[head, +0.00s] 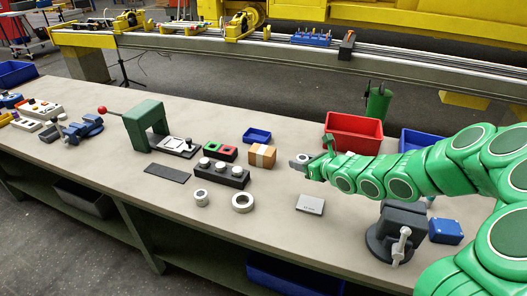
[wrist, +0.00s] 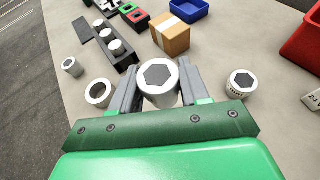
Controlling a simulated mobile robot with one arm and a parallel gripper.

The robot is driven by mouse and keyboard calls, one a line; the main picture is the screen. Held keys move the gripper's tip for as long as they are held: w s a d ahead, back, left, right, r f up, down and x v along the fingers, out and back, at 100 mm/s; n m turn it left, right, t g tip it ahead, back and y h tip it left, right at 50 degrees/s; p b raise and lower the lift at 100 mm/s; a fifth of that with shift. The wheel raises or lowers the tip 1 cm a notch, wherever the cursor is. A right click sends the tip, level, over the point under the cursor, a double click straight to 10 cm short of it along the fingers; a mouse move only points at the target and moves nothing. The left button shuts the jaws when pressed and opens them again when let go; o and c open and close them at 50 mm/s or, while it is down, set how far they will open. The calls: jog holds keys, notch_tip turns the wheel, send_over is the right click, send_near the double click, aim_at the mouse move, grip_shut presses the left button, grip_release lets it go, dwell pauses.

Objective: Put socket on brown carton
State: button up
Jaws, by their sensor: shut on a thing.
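My gripper (wrist: 158,82) is shut on a pale grey socket (wrist: 158,76) with a dark hexagonal hole facing the wrist camera. In the head view my gripper (head: 305,164) is just right of the brown carton, with the grey end of the held socket (head: 298,159) showing at its tip. The brown carton (head: 262,156) is a small box with a pale tape strip. In the wrist view the carton (wrist: 171,38) stands beyond the socket, apart from it, and its top is bare. A second hex-holed socket (wrist: 242,83) stands on the table to the right.
A grey ring (head: 243,202) and a small cylinder (head: 201,197) lie in front. A black block with pale knobs (head: 222,175) is left of the carton. A blue tray (head: 257,136) and a red bin (head: 353,132) are behind. A grey vise (head: 398,230) stands at right.

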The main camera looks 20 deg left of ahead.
jog(key=w+a+r+n+g, duration=0.1)
jog(key=w+a+r, duration=0.2)
jog(key=a, duration=0.1)
jog(key=n+g+y, duration=0.2)
send_over(262, 150)
jog(key=shift+w+f, duration=0.15)
jog(key=shift+f, duration=1.6)
jog(key=shift+w+f, duration=0.1)
jog(key=shift+f, duration=3.05)
jog(key=shift+f, duration=0.1)
jog(key=o, duration=1.2)
jog(key=shift+c, duration=0.2)
